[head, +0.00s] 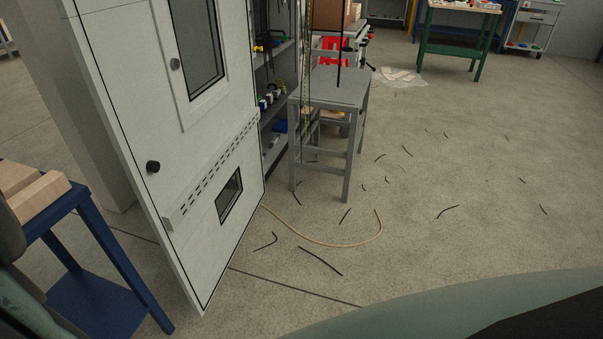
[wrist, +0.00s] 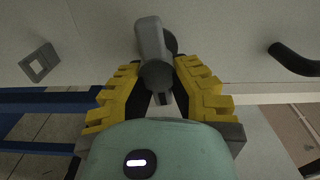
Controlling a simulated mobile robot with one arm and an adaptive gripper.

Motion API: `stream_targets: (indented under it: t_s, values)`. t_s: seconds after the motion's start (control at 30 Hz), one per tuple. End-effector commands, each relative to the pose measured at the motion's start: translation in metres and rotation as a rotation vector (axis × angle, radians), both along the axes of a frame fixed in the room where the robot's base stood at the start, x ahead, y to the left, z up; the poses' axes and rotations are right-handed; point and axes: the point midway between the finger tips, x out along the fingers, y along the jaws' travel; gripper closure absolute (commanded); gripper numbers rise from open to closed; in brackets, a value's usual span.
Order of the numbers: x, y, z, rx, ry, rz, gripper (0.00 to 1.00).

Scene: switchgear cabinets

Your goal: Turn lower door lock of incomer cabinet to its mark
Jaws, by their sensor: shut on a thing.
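In the wrist view, my gripper (wrist: 157,74) has its yellow ridged fingers shut on a grey door lock (wrist: 151,40). The lock has an elongated handle and a round end, and it stands out from a pale grey panel (wrist: 92,35). A dark piece shows between the fingers below the round end. No mark for the lock can be made out. My gripper is outside the head view, and I cannot tell that this lock shows there.
In the head view, a white cabinet door (head: 215,155) stands beside a blue table (head: 100,250) and a grey stool (head: 330,88). Loose wires litter the floor.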

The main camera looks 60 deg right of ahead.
Motion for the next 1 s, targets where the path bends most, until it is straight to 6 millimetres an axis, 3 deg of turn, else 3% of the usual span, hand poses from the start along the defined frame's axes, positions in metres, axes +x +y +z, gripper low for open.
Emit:
stream_targets:
  t_s: [0.3,0.87,0.9,1.0]
  values:
    - [0.0001,-0.0006,-0.0028,0.118,0.034,-0.001,1.00]
    - [-0.0001,0.0003,-0.0023,0.143,0.042,0.001,1.00]
    - [-0.0002,0.0004,-0.0023,0.143,0.042,0.001,0.78]
    - [-0.0001,0.0004,-0.0022,0.142,0.042,0.001,0.68]
